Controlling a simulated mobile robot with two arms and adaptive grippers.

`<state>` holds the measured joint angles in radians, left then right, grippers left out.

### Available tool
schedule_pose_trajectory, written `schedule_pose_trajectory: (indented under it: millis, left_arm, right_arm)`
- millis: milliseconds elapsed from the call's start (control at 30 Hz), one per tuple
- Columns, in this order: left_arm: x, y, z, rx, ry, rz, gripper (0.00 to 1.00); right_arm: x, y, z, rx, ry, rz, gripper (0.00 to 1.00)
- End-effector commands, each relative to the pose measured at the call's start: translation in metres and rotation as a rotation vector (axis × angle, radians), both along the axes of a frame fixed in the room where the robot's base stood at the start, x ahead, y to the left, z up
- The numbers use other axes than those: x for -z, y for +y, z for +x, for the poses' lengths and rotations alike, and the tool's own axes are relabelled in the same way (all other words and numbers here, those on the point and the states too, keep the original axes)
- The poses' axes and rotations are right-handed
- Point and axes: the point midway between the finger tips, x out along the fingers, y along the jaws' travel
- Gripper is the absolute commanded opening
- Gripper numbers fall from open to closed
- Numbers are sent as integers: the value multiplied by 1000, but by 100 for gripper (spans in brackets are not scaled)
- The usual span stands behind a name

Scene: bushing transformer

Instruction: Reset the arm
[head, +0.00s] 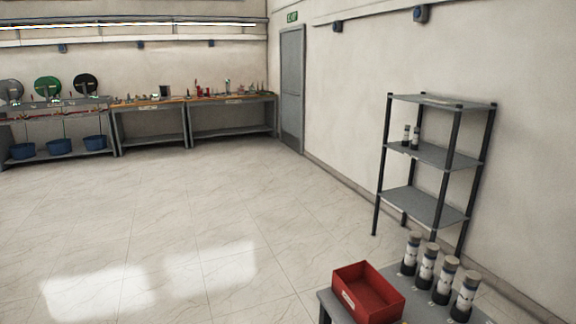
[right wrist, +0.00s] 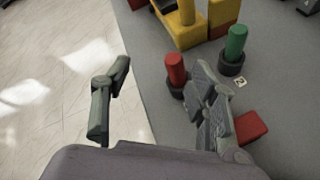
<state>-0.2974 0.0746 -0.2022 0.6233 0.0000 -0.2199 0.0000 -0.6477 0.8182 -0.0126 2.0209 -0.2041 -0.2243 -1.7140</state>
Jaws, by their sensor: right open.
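My right gripper (right wrist: 165,100) shows in the right wrist view with its two dark fingers spread apart. Nothing is between them. It hangs over the edge of a grey surface (right wrist: 285,105), with pale floor under its left finger. A red cylinder (right wrist: 176,70) on a dark base stands close beside the right finger; I cannot tell whether they touch. Neither arm shows in the head view, and my left gripper is in no frame.
A green cylinder (right wrist: 236,42), a yellow block structure (right wrist: 183,28) and a red block (right wrist: 250,127) are near the right gripper. A red bin (head: 368,293) and several bushings (head: 428,266) stand on a table. A shelf (head: 428,153) stands behind. The floor (head: 190,215) is clear.

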Motion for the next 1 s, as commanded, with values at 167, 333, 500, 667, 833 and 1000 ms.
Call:
schedule_pose_trajectory:
  millis: [167,333,500,667,833,1000]
  left_arm:
    - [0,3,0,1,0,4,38]
    - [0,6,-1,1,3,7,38]
    - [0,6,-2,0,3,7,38]
    - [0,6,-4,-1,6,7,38]
    - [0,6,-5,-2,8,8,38]
    - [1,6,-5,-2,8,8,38]
  right_arm:
    - [10,11,-12,293,105,299,54]
    - [23,35,-40,745,249,754,54]
    - [30,69,-79,1213,374,1165,54]
    - [27,96,-106,1522,440,1393,54]
    - [21,122,-130,1791,487,1556,54]
    - [15,144,-152,2032,518,1667,54]
